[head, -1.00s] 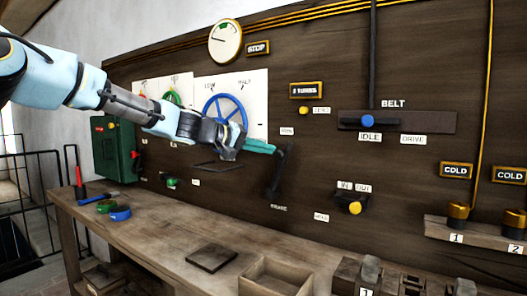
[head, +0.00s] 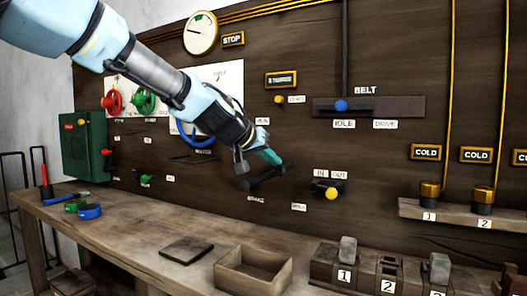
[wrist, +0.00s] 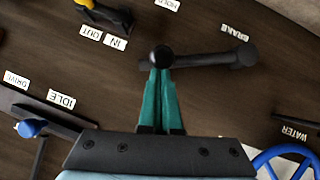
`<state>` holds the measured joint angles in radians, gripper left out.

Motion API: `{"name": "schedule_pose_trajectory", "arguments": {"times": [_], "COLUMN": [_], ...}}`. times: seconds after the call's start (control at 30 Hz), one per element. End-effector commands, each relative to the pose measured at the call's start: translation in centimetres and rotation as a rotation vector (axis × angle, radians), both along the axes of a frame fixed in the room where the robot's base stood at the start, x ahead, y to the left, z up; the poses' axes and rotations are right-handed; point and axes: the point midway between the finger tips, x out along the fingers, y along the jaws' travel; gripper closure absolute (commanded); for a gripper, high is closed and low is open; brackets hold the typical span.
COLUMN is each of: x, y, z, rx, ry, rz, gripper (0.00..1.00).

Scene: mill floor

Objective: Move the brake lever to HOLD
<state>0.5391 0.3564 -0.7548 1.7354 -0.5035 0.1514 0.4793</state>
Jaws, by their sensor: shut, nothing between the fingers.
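The brake lever (head: 265,179) is a dark bar on the wall panel. It points right and slightly up from its pivot, above the BRAKE label (head: 256,199). In the wrist view the lever (wrist: 205,60) runs left from its pivot, with a round black knob (wrist: 162,57) near its free end. My gripper (head: 277,160) has teal fingers, shut and empty, at the upper side of the lever's free end. In the wrist view the fingertips (wrist: 161,72) meet the knob and seem to touch it. The HOLD label (head: 299,207) is below right of the lever; the RUN label (head: 262,121) is above.
A yellow-knobbed IN/OUT control (head: 330,192) sits close right of the lever. The belt lever's blue knob (head: 341,105) is above right. A blue wheel (wrist: 285,165) shows in the wrist view. The workbench (head: 150,243) below carries an open wooden box (head: 228,277).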

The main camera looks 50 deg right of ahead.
Motion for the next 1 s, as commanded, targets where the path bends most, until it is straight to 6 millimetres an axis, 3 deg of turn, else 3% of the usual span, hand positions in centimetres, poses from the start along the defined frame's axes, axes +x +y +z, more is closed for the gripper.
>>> {"name": "schedule_pose_trajectory", "arguments": {"times": [0.5,1.0], "x": [-2.6,-3.0], "y": [-0.6,-0.8], "z": [-3.2,-6.0], "rx": [0.069,0.099], "ry": [-0.251,-0.366], "rz": [-0.007,0.0], "gripper": [1.0,1.0]}}
